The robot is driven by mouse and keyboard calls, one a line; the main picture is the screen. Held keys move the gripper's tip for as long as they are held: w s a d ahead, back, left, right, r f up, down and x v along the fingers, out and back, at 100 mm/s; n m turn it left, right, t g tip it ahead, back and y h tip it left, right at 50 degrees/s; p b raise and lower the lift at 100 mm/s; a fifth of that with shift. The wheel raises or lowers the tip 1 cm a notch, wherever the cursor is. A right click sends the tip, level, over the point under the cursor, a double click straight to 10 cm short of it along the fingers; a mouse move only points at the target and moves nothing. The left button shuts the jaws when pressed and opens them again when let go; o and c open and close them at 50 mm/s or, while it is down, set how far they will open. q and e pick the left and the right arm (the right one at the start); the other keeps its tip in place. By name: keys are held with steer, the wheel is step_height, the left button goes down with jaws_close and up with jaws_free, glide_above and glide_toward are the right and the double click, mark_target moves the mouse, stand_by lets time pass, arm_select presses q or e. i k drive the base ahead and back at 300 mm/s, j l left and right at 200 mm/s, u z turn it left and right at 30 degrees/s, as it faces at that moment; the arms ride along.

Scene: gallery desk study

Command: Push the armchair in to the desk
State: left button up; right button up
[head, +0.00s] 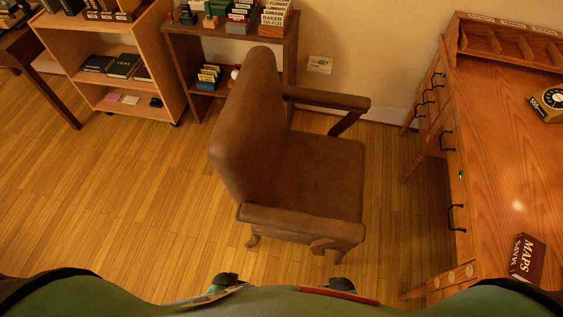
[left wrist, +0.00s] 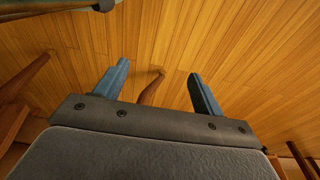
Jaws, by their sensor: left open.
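The brown leather armchair (head: 318,175) stands upright on the floor in the middle of the head view. Its back is to the left and its seat faces right. The wooden desk (head: 510,140) is at the right, and a strip of bare floor separates it from the seat's front. My left gripper (left wrist: 158,85) is open and empty in the left wrist view, its two blue fingers spread above the floor. A curved brown wooden leg (left wrist: 151,89) shows between and beyond the fingers; it looks like a chair leg. I cannot make out either gripper in the head view.
Behind the armchair, a dark shelf (head: 196,55) and a light wood bookcase (head: 65,50) stand by the wall. The floor (head: 120,200) left of the armchair is clear.

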mark_target(290, 185)
steer(key=j, duration=0.45)
steer(key=k+j+z, duration=0.1)
steer(key=j, duration=0.35)
steer(key=k+j+z, duration=0.1)
steer(key=j, duration=0.3)
steer(key=k+j, duration=0.15)
steer(key=j, duration=0.3)
steer(key=k+j+z, duration=0.1)
steer(key=j, duration=0.35)
steer(key=k+j, duration=0.1)
steer(key=j, duration=0.3)
steer(key=z, duration=0.05)
